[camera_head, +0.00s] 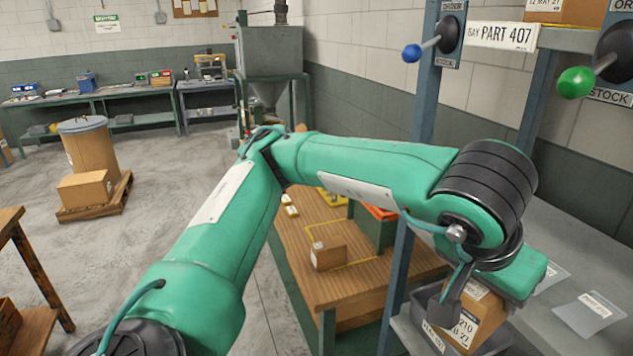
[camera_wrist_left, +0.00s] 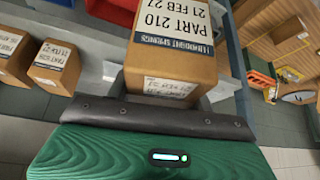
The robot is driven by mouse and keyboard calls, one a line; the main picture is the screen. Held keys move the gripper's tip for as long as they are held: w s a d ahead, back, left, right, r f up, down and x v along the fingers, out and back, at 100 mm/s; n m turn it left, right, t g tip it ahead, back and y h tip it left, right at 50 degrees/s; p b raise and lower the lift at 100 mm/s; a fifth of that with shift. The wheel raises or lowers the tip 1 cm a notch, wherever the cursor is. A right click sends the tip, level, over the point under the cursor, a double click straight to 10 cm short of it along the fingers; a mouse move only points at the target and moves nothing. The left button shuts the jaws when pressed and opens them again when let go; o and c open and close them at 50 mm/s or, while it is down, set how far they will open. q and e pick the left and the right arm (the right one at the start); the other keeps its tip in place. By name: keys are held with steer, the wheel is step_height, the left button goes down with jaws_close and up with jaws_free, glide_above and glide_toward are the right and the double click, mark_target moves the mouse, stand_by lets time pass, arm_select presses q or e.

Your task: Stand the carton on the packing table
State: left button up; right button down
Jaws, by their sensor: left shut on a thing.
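A brown carton (camera_head: 478,318) with a white label reading PART 210 is at the lower right of the head view, at a grey bin (camera_head: 425,338) in the shelf rack. My left gripper (camera_head: 462,292) is shut on this carton. The carton (camera_wrist_left: 172,50) fills the upper middle of the left wrist view, right at the dark gripper edge. Whether it still touches the bin cannot be told. The wooden table (camera_head: 300,240) stands left of the rack, with a yellow outline and a small carton (camera_head: 328,256) on it. My right gripper is not in view.
Blue rack posts (camera_head: 398,290) stand between the carton and the table. A green box with an orange top (camera_head: 375,228) stands at the table's rear right. Blue (camera_head: 411,53) and green (camera_head: 576,82) knobs jut out above. More labelled cartons (camera_wrist_left: 52,66) show at left in the wrist view.

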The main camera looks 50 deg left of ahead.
arm_select(q)
steer(key=w+a+f, duration=0.1)
steer(key=a+f, duration=0.1)
steer(key=f, duration=0.8)
steer(key=a+f, duration=0.3)
steer(key=f, duration=0.8)
steer(key=shift+w+a+n, duration=0.35)
steer(key=shift+w+n, duration=0.05)
